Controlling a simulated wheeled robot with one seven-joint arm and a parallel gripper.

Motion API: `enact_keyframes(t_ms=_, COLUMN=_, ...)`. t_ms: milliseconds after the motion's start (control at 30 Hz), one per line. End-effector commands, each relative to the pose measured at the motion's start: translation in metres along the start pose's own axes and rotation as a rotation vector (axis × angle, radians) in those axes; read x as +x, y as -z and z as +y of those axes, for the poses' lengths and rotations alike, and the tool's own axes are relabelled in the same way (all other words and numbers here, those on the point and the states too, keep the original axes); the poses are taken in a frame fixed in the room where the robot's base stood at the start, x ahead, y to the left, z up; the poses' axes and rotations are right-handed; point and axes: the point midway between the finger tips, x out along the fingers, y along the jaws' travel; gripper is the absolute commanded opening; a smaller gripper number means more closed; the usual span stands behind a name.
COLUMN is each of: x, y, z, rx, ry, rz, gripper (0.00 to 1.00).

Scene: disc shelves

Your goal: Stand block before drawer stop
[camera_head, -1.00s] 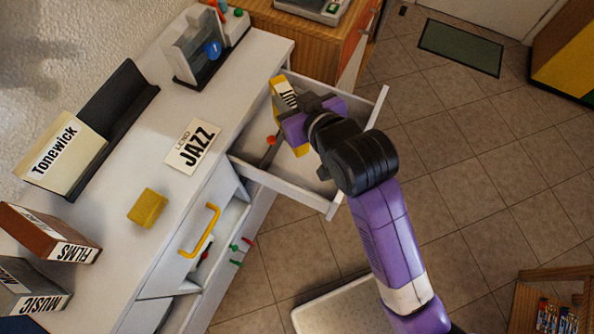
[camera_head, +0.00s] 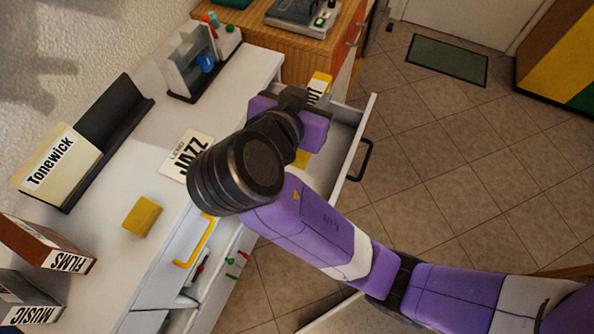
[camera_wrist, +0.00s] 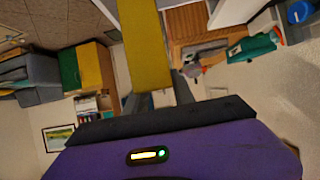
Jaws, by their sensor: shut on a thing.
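A long yellow block (camera_head: 319,85) with a white lettered label is held in my gripper (camera_head: 301,104). One end shows beyond the gripper and another yellow part shows below it, over the open white drawer (camera_head: 352,150). In the wrist view the yellow block (camera_wrist: 147,45) reaches away from the shut fingers (camera_wrist: 163,98). My arm hides much of the drawer's inside. I cannot make out a drawer stop, nor tell whether the block touches the drawer.
A small yellow block (camera_head: 142,216) lies on the white counter (camera_head: 110,240) near a JAZZ card (camera_head: 187,155). A Tonewick sleeve (camera_head: 55,165) leans in a black stand, and FILMS (camera_head: 45,243) and MUSIC (camera_head: 30,300) boxes stand at the left.

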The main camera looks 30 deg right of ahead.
Motion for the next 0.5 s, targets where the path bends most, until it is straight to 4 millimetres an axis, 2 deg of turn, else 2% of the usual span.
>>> enact_keyframes(t_ms=500, x=0.057, y=-0.105, z=0.001, rx=-0.004, ry=-0.008, rz=-0.005, gripper=0.00)
